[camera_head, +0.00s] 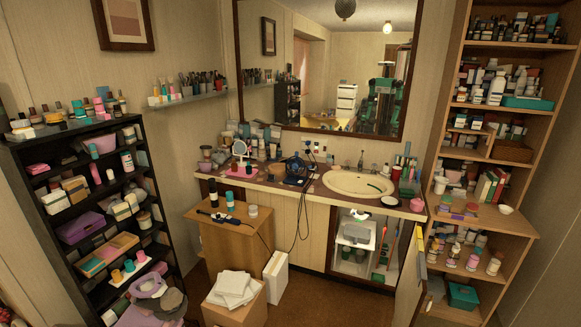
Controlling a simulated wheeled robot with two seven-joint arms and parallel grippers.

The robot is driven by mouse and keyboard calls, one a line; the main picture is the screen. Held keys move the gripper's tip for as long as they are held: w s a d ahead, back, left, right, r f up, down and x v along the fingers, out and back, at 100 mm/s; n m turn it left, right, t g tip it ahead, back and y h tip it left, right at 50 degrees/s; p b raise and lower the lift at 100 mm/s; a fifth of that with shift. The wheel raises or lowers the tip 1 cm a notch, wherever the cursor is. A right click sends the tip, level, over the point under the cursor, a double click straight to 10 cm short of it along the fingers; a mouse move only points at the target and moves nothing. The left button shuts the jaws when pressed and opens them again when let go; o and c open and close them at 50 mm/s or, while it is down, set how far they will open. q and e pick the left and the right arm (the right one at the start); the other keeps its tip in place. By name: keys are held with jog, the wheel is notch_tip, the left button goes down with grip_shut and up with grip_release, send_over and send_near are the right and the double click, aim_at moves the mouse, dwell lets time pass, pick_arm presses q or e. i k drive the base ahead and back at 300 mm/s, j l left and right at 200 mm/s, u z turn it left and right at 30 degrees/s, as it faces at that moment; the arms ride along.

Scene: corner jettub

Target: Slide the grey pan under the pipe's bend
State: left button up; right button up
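The cabinet under the sink stands open, its door (411,274) swung out to the right. Inside, a pale grey-white, shallow tray-like thing (356,233) sits high in the opening; I cannot tell if it is the grey pan. Pale containers stand below it. I cannot make out the pipe's bend in the dim, crowded interior. The sink basin (357,184) is set in the counter above. Neither of my grippers is in view.
A wooden stand (232,240) with cords on top, a box with folded white cloths (236,288) and a white upright box (275,277) stand left of the cabinet. Thin red and green uprights are inside at its right. Brown floor (335,300) in front is clear. Crowded shelves flank both sides.

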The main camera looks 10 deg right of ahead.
aim_at(357, 234)
jog(key=i+l, duration=0.2)
jog(key=l, duration=0.15)
jog(key=i+l+u, duration=0.1)
jog(key=i+l, duration=0.3)
jog(key=l, duration=0.25)
jog(key=i+l, duration=0.2)
jog(key=l, duration=0.15)
jog(key=i+u, duration=0.1)
jog(key=i, duration=0.4)
jog(key=i+l, duration=0.15)
jog(key=i, duration=0.35)
jog(key=i+l+u, duration=0.15)
jog(key=i, duration=0.35)
